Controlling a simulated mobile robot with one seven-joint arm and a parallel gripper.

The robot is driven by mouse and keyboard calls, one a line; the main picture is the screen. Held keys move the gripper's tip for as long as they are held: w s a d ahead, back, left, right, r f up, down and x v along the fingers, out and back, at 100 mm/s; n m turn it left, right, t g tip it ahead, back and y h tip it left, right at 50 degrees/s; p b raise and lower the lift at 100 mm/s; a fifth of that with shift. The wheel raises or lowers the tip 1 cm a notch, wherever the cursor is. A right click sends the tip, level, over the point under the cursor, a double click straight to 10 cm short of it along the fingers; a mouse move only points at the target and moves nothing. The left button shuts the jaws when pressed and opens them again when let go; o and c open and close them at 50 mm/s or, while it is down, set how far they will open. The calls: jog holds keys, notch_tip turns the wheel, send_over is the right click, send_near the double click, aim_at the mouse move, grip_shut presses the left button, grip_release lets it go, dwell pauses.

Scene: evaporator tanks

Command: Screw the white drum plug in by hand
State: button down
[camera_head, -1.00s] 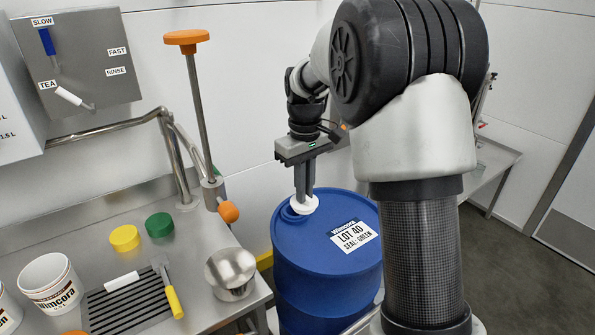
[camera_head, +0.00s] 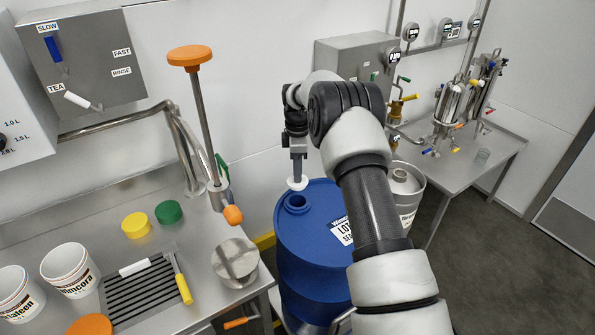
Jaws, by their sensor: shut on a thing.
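My gripper (camera_head: 298,176) points down, shut on the white drum plug (camera_head: 297,184). The plug is a flat white disc and appears just above and behind the bung hole, apart from it. The plug's underside is hidden. A white label reading LOT (camera_head: 342,232) lies on the drum top, partly covered by my arm.
The bench on the left holds a yellow cap (camera_head: 136,225), a green cap (camera_head: 169,212), white buckets (camera_head: 70,270), a steel pot (camera_head: 236,262) and a drain grate (camera_head: 128,300). An orange-topped post (camera_head: 197,110) rises left of my gripper. A steel can (camera_head: 402,188) stands right of the drum.

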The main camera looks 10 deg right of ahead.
jog(key=shift+f+b, duration=1.3)
jog(key=shift+f, duration=1.15)
jog(key=shift+f, duration=0.2)
jog(key=shift+f+b, duration=1.1)
jog(key=shift+f, duration=0.4)
jog(key=c, duration=1.8)
grip_release()
jog(key=shift+r, duration=0.1)
jog(key=shift+r+p, duration=1.55)
jog(key=shift+r, duration=1.35)
